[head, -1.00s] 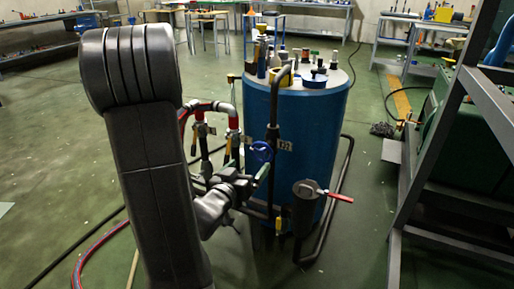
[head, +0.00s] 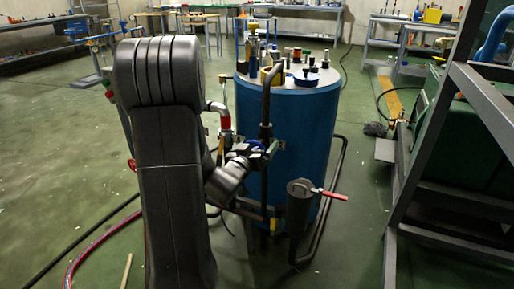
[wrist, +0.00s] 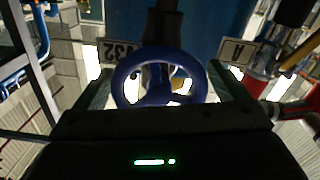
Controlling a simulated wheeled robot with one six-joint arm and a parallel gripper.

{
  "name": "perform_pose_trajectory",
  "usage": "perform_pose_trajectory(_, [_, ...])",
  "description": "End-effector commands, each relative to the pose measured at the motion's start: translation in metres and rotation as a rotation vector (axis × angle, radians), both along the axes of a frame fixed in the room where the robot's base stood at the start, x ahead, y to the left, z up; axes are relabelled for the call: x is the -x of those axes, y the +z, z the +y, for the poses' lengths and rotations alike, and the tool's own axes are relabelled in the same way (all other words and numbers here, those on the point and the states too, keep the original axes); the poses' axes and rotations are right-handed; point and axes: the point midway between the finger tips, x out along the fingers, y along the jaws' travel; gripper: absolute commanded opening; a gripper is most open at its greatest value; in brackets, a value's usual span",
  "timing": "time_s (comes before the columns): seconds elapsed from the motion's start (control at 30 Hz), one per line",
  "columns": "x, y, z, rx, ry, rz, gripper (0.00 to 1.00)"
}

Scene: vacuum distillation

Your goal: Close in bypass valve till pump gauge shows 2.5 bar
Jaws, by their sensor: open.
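A blue handwheel (wrist: 158,97) sits in the middle of the wrist view, on a dark valve stem. My gripper (wrist: 168,88) is open, with one finger on each side of the wheel. A gap seems to show between the fingers and the rim; contact cannot be told. In the head view my gripper (head: 257,150) is at the pipework in front of the blue tank (head: 305,135), and my arm hides much of it. A tag reading V32 (wrist: 121,50) appears upside down beside the wheel. No readable pump gauge shows.
A red lever handle (head: 333,195) sits on a dark vertical cylinder (head: 299,207) right of my gripper. A second tag (wrist: 237,50) and a red fitting (wrist: 257,88) lie right of the wheel. A grey metal frame (head: 430,150) stands at the right.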

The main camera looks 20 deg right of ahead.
Motion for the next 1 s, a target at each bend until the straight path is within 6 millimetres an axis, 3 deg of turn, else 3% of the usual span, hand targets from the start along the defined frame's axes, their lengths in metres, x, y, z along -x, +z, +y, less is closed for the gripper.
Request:
perform_pose_trajectory(0.03, [0.0001, 0.0, 0.0001, 0.0, 0.0, 0.0, 0.9])
perform_pose_trajectory(0.23, [0.0001, -0.0001, 0.0003, 0.0, 0.0, 0.0, 0.5])
perform_pose_trajectory(0.7, [0.0005, -0.0006, 0.0001, -0.027, -0.001, -0.029, 0.49])
perform_pose_trajectory(0.73, [0.0005, -0.0006, 0.0001, -0.027, -0.001, -0.029, 0.76])
perform_pose_trajectory(0.8, [0.0005, -0.0005, 0.0001, -0.027, -0.001, -0.029, 0.89])
perform_pose_trajectory(0.83, [0.0005, -0.0005, 0.0001, -0.027, -0.001, -0.029, 0.94])
perform_pose_trajectory(1.0, [0.0004, -0.0003, 0.0, -0.026, -0.001, -0.029, 0.94])
